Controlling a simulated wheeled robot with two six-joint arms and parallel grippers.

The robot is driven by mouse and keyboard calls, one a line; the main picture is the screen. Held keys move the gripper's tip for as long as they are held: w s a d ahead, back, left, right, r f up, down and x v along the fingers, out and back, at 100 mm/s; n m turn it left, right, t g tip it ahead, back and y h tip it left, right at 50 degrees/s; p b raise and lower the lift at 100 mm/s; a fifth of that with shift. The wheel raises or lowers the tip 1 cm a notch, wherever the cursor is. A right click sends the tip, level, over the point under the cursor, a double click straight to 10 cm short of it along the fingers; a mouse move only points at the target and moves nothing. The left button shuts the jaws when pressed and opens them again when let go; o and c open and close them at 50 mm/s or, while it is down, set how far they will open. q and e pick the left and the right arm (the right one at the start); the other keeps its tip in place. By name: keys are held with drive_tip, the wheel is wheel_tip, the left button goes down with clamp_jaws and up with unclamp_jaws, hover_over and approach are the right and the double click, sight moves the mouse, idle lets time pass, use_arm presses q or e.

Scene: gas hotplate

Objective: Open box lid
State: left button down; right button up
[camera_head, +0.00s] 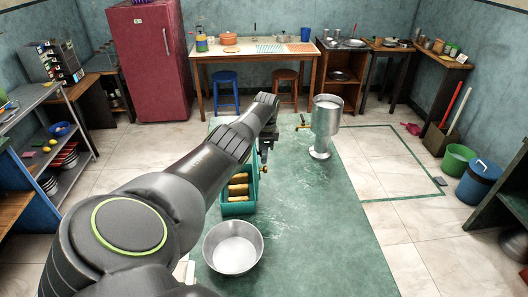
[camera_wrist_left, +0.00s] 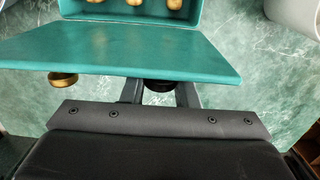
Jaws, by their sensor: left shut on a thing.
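The teal box (camera_head: 238,209) stands on the green table, with several golden-brown pieces (camera_head: 239,184) showing inside. In the left wrist view its lid (camera_wrist_left: 120,48) is a flat teal panel on the near side of the box body (camera_wrist_left: 208,12), which is open to view. The lid stands swung away from the opening; its exact angle is hard to tell. My left gripper (camera_wrist_left: 160,92) is shut at the lid's near edge, around a dark part mostly hidden under the lid. In the head view this gripper (camera_head: 265,150) is at the box's far right side, partly hidden by my arm.
A metal bowl (camera_head: 233,248) sits in front of the box on the green table (camera_head: 320,235). A metal dispenser with a tap (camera_head: 326,122) stands at the back right. A brass knob (camera_wrist_left: 62,79) shows below the lid's edge. The table's right front is clear.

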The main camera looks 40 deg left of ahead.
use_arm(q)
drive_tip(key=c, duration=1.3)
unclamp_jaws()
drive_tip(key=shift+s+f, duration=0.1)
drive_tip(key=shift+o, duration=0.9)
drive_tip(key=shift+r, duration=0.4)
wheel_tip(320, 180, up, 17)
drive_tip(key=b, duration=0.2)
drive_tip(key=shift+w+d+f+b, duration=0.15)
drive_tip(key=shift+w+d+b, duration=0.1)
drive_tip(key=shift+w+b, duration=0.1)
drive_tip(key=shift+c, duration=0.3)
